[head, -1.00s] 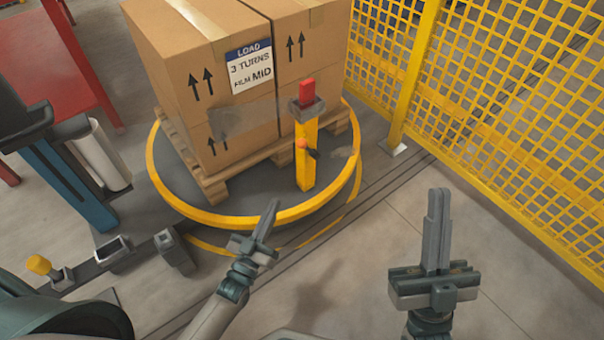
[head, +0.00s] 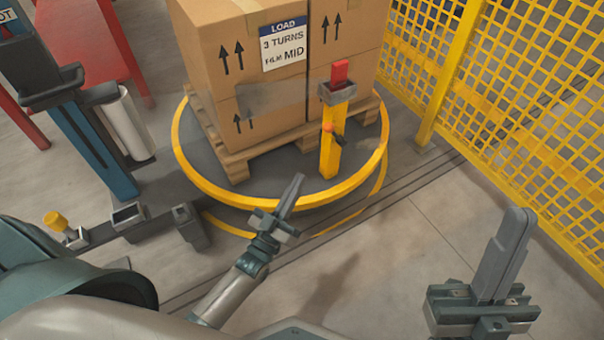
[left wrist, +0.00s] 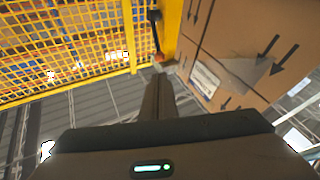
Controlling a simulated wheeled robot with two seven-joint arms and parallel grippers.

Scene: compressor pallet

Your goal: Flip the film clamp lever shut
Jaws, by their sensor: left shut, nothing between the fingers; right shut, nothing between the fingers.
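The film clamp is on a yellow post (head: 331,150) at the turntable's near right, with a red block (head: 340,72) on a grey bracket on top. An orange knob (head: 328,128) and a short dark lever (head: 339,139) sit partway down the post. In the left wrist view the dark lever (left wrist: 156,38) shows against the yellow post (left wrist: 171,30), beyond the fingertips. My left gripper (head: 298,178) is shut and empty, low and left of the post in the head view, apart from the lever. My right gripper (head: 518,213) is shut and empty at the lower right.
Cartons (head: 250,60) on a wooden pallet (head: 236,168) stand on the yellow-rimmed turntable (head: 215,196). A grey film patch (head: 268,98) lies across them. A yellow mesh fence (head: 540,110) is at the right. A blue mast with a white film roll (head: 125,125) stands left. Floor right of the turntable is clear.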

